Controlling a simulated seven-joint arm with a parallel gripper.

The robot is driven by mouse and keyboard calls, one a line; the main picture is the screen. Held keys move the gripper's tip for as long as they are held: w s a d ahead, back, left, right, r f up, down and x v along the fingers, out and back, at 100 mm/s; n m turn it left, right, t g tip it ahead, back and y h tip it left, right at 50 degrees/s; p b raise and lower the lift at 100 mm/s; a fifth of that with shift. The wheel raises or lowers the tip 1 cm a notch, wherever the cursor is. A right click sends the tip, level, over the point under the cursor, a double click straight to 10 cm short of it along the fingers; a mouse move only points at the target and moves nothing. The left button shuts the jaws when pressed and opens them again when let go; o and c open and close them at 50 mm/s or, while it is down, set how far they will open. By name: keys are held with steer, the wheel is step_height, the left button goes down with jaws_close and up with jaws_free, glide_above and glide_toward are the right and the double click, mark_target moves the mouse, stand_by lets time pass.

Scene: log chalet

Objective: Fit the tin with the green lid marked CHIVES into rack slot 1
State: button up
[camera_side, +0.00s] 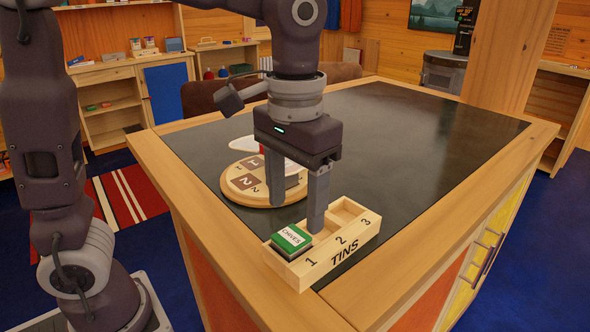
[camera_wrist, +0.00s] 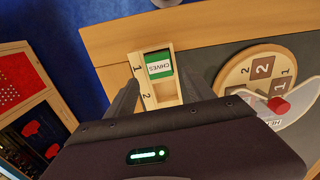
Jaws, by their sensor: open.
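The CHIVES tin (camera_side: 291,238) has a green lid with a white label. It sits in slot 1 of the wooden rack (camera_side: 346,254), at the end marked 1, its lid showing above the rim. Whether it rests fully on the slot floor is hidden. The wrist view also shows the tin (camera_wrist: 160,66) in the rack (camera_wrist: 149,103). Slots 2 and 3 look empty in the side view, though a finger partly covers slot 2. My gripper (camera_side: 296,214) is open and empty, its fingers apart, pointing down just behind and above the tin and rack.
A round board (camera_side: 235,190) with numbered squares lies behind the rack, with a white piece and a red knob on it, better seen in the wrist view (camera_wrist: 232,82). The dark worktop (camera_side: 420,130) is clear to the right. The rack stands near the counter's front wooden edge.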

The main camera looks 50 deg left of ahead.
mark_target(294, 233)
step_height(294, 233, up, 8)
steer(key=s+a+f+t, duration=0.5)
steer(key=s+a+f, duration=0.3)
steer(key=s, duration=0.4)
steer(key=shift+s+a+f+m+t, duration=0.15)
steer(key=shift+s+f+m+t, duration=0.05)
steer(key=shift+f+m+t, duration=0.15)
